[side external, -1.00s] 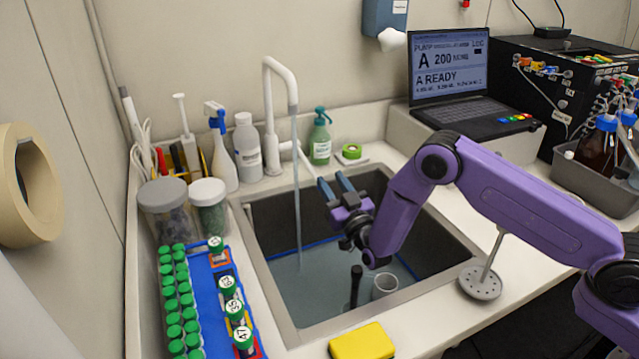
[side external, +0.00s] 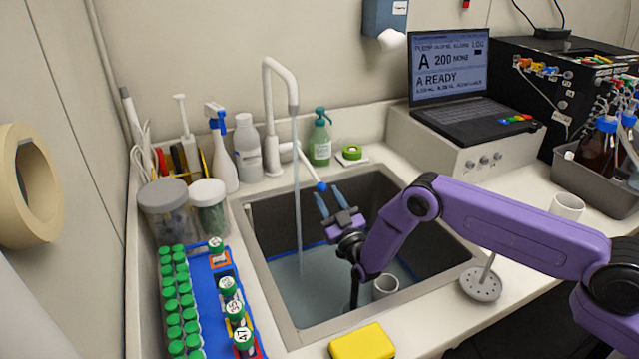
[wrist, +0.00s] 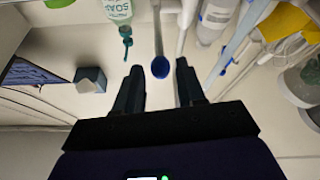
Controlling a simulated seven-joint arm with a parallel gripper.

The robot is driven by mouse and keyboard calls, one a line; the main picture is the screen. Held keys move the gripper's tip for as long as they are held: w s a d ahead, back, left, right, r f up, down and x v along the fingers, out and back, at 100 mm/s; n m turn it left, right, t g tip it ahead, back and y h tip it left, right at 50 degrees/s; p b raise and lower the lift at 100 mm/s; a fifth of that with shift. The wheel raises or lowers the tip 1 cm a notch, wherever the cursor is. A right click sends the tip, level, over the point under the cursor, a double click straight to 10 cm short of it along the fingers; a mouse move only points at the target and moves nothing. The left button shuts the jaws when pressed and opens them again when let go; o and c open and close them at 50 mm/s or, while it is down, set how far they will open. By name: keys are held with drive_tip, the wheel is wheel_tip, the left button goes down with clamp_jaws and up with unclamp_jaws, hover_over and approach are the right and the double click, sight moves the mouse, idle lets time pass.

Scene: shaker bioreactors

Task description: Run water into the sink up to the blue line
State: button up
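The white tap (side external: 268,100) stands behind the sink (side external: 262,285), and a thin stream of water (side external: 297,190) runs from its spout. The tap's lever ends in a blue tip (side external: 321,187). Water (side external: 315,300) covers the sink floor, its surface close to the blue line (side external: 285,253) on the walls; I cannot tell the exact gap. My gripper (side external: 327,193) is over the sink, open and empty, with its fingertips by the lever. In the wrist view the blue tip (wrist: 160,67) shows between the two fingers, apart from both.
A dark upright pipe and a white cup (side external: 386,287) stand in the sink. Soap (side external: 320,140) and green tape (side external: 352,152) are behind it. A green-capped tube rack (side external: 200,265) is at left, a yellow sponge (side external: 362,343) in front, a drain strainer (side external: 481,284) at right.

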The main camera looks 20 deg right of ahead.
sight(319, 181)
drive_tip(key=shift+x, duration=2.7)
clamp_jaws()
